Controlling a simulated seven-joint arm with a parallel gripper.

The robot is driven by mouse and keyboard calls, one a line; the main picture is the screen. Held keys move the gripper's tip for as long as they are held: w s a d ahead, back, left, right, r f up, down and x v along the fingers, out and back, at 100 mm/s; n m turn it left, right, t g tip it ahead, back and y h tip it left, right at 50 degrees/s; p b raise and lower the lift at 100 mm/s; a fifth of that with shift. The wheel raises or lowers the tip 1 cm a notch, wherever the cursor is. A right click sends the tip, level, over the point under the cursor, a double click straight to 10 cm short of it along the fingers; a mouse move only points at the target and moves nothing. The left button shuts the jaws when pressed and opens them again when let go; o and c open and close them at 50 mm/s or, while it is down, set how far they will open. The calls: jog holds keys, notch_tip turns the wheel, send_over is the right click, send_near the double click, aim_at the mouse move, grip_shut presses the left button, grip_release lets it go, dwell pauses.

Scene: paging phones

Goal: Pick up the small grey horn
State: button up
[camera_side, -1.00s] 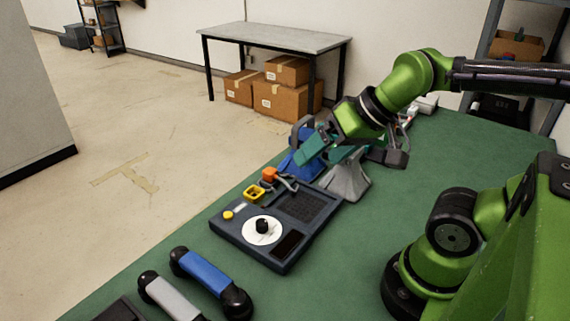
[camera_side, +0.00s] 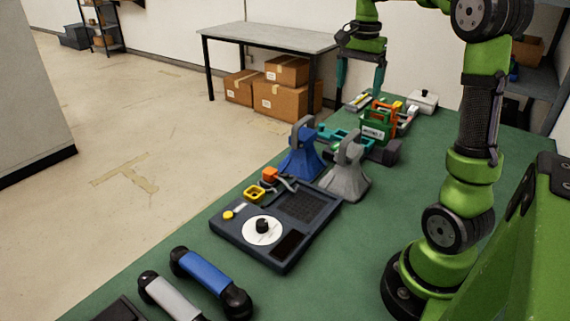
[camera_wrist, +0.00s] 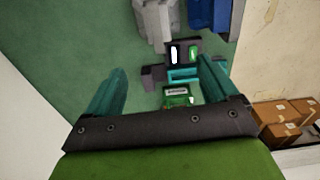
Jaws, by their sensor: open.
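The grey horn (camera_side: 345,178) stands on the green table, wide mouth down, with a looped top. A blue horn (camera_side: 301,158) of similar shape stands just left of it. In the wrist view the grey horn (camera_wrist: 156,20) is at the top edge, partly cut off, with the blue horn (camera_wrist: 222,14) to its right. My gripper (camera_side: 361,88) is open and empty, pointing down, raised above the table's far part beyond both horns. Its teal fingers also show wide apart in the wrist view (camera_wrist: 160,88).
A green labelled block (camera_side: 374,134) sits below and near my gripper, with an orange frame (camera_side: 384,112) behind it. A dark console (camera_side: 276,229) with a white dial lies nearer. A blue handset (camera_side: 208,272) lies at the front. A white box (camera_side: 423,101) stands at the far end.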

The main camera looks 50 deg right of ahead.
aim_at(352, 134)
jog(key=f, duration=1.7)
jog(key=shift+s+a, duration=0.15)
jog(key=shift+a, duration=0.2)
jog(key=shift+r, duration=0.15)
grip_shut()
